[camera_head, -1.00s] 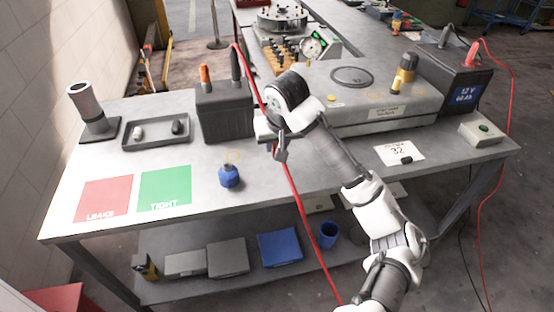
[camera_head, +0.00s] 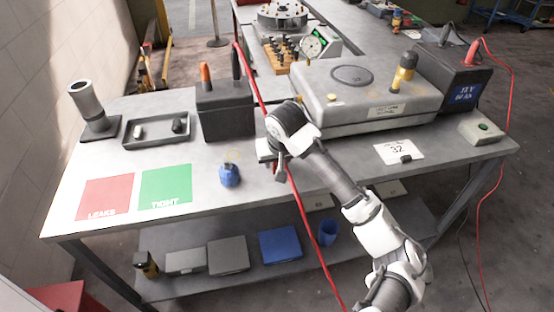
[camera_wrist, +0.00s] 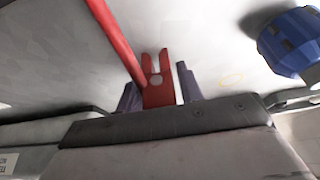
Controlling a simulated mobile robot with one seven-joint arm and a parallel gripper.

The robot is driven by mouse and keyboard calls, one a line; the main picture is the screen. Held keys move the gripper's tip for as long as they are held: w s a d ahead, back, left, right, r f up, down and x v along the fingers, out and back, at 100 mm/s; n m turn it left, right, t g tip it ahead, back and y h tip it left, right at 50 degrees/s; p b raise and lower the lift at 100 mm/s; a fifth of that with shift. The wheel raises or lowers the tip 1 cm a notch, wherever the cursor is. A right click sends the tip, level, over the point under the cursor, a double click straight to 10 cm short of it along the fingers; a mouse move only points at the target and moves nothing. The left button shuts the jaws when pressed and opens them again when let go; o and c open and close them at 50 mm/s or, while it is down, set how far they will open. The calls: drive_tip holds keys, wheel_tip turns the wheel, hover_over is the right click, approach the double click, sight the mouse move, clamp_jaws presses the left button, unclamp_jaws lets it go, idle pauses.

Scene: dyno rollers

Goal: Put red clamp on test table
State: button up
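The red clamp (camera_wrist: 157,90) shows in the wrist view with its two prongs pointing up in the picture. It sits between the dark fingers of my gripper (camera_wrist: 160,94), which appear closed on its sides. A red cable (camera_wrist: 119,42) runs to it from the upper left. In the head view my gripper (camera_head: 270,152) is low over the middle of the grey test table (camera_head: 120,157); my wrist hides the clamp there. I cannot tell whether the clamp touches the tabletop.
A blue knobbed part (camera_head: 229,175) stands left of my gripper, beside the green mat (camera_head: 165,187) and red mat (camera_head: 105,197). A dark battery (camera_head: 224,110) and a grey case (camera_head: 365,95) stand behind. The red cable (camera_head: 308,222) hangs past the front edge.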

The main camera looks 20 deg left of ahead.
drive_tip(key=shift+o, duration=0.9)
drive_tip(key=shift+r, duration=0.3)
drive_tip(key=b+v, duration=0.1)
drive_tip(key=v, duration=1)
drive_tip(key=shift+r, duration=0.4)
drive_tip(key=shift+s, duration=0.1)
